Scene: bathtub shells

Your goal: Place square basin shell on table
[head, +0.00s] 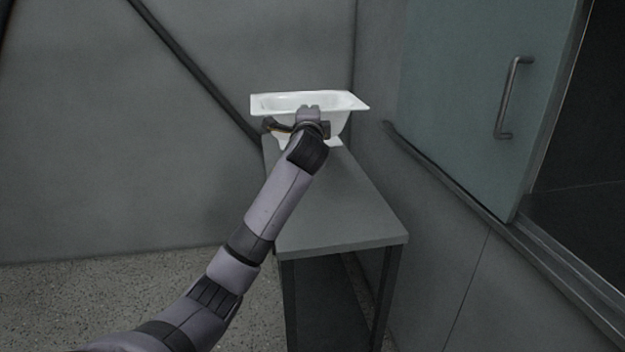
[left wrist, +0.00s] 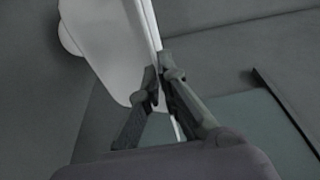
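The white square basin shell (head: 283,102) is at the far end of the grey table (head: 340,225), upright with its opening up. Its feet show just at the tabletop, but I cannot tell whether they touch it. My left gripper (head: 285,128) reaches to the basin's near side, and my wrist hides part of the basin. In the left wrist view, the fingers of my left gripper (left wrist: 160,80) close on either side of the thin rim of the basin (left wrist: 105,45). My right gripper is in neither view.
The table stands along a grey wall (head: 430,220) on its right, with another wall (head: 230,50) behind it. A glass door with a metal handle (head: 507,98) is at the right. The near part of the tabletop is bare.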

